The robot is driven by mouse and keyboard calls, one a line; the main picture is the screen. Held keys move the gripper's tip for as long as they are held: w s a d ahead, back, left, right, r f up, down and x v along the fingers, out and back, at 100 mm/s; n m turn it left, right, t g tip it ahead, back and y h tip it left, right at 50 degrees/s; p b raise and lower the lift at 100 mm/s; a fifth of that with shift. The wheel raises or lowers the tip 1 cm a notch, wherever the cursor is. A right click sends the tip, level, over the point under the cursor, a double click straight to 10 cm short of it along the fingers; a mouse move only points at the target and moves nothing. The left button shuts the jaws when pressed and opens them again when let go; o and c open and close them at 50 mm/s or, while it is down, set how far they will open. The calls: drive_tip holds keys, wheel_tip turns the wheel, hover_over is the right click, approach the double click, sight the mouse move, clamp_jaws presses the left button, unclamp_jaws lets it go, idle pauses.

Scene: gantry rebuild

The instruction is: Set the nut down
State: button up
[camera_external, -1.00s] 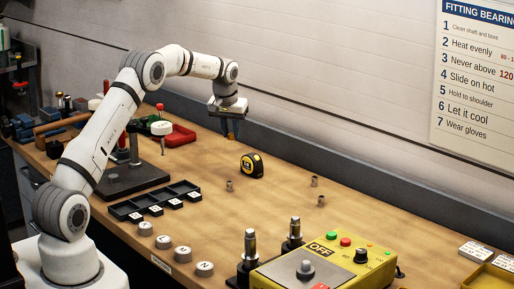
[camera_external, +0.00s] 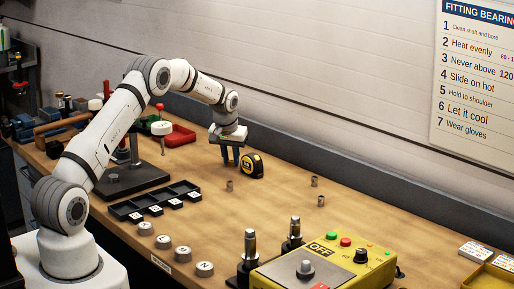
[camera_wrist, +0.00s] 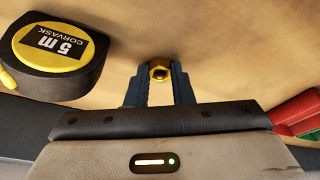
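The nut (camera_wrist: 159,71) is a small brass-coloured hexagon with a dark hole. In the wrist view it sits between the tips of my two blue-grey fingers, with a finger against each side. My gripper (camera_external: 231,162) is shut on it and points down, low over the wooden bench.
A yellow and black tape measure (camera_external: 252,166) stands close to the right of my gripper; it also shows in the wrist view (camera_wrist: 55,55). Small metal pieces (camera_external: 229,185) lie in front. A red tray (camera_external: 180,136) is behind left, a black compartment tray (camera_external: 128,210) front left.

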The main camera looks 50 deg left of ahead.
drive_tip(key=o, duration=0.5)
drive_tip(key=shift+c, duration=0.2)
drive_tip(key=shift+r+p, duration=0.25)
drive_tip(key=shift+p, duration=0.05)
drive_tip(key=b+v, duration=0.2)
drive_tip(key=v, duration=1)
drive_tip(key=s+d+r+m, duration=0.1)
drive_tip(key=s+d+r, duration=0.55)
drive_tip(key=s, duration=0.25)
drive_tip(key=s+d+r+m, duration=0.2)
drive_tip(key=s+d+r, duration=0.3)
drive_tip(key=s+d, duration=0.25)
drive_tip(key=s+d+f+m, duration=0.1)
drive_tip(key=s+d, duration=0.2)
drive_tip(key=s, duration=0.6)
drive_tip(key=s+d+f+m+h, duration=0.1)
drive_tip(key=s+d+f, duration=0.1)
drive_tip(key=s, duration=0.7)
drive_tip(key=s+d+f+m, duration=0.1)
drive_tip(key=s+d, duration=0.2)
drive_tip(key=s, duration=0.5)
drive_tip(key=shift+s+d+f+t, duration=0.15)
drive_tip(key=shift+s+d+t, duration=0.15)
drive_tip(key=shift+s+d, duration=0.1)
